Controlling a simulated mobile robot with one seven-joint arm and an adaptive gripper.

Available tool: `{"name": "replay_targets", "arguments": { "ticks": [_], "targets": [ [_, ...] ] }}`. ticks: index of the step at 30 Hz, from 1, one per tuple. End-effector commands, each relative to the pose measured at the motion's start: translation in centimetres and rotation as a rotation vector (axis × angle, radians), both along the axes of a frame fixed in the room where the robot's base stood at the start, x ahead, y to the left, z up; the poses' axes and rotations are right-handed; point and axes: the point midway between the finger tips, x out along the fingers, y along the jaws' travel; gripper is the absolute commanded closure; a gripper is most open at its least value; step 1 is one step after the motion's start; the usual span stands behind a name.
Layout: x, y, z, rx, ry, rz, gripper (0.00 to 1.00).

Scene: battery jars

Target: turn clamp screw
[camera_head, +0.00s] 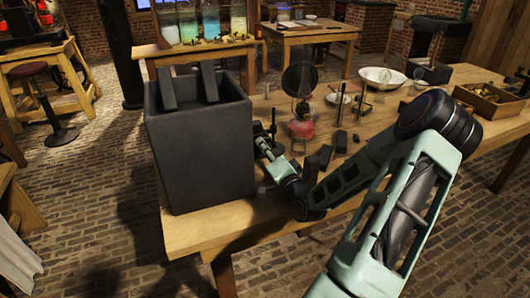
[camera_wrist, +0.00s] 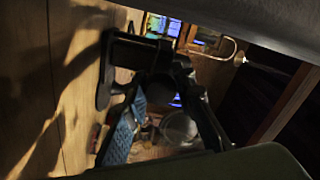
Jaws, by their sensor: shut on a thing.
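My gripper (camera_head: 267,151) is low beside the right face of a tall dark grey box (camera_head: 200,150) at the table's near left corner. A small dark clamp (camera_head: 259,131) stands just beyond the gripper, close to that face. In the wrist view the two fingers of my gripper (camera_wrist: 160,88) reach to the dark clamp (camera_wrist: 125,47). They are shut on its dark screw, which the fingertips and shadow mostly hide. One finger shows a blue ribbed pad. The screw's turn angle cannot be made out.
A red-based lamp (camera_head: 301,128) with a dark round disc stands right of my gripper, with small dark blocks near it. A white bowl (camera_head: 382,77) and an open wooden box (camera_head: 490,101) are farther along the table.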

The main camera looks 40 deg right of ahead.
Motion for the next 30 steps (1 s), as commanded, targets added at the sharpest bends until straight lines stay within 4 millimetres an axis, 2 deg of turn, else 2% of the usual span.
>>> {"name": "replay_targets", "arguments": {
  "ticks": [15,30],
  "targets": [
    [0.03,-0.01,-0.4,-0.443,0.105,0.002,1.0],
    [-0.06,-0.13,-0.24,-0.632,0.152,0.001,1.0]
  ]
}}
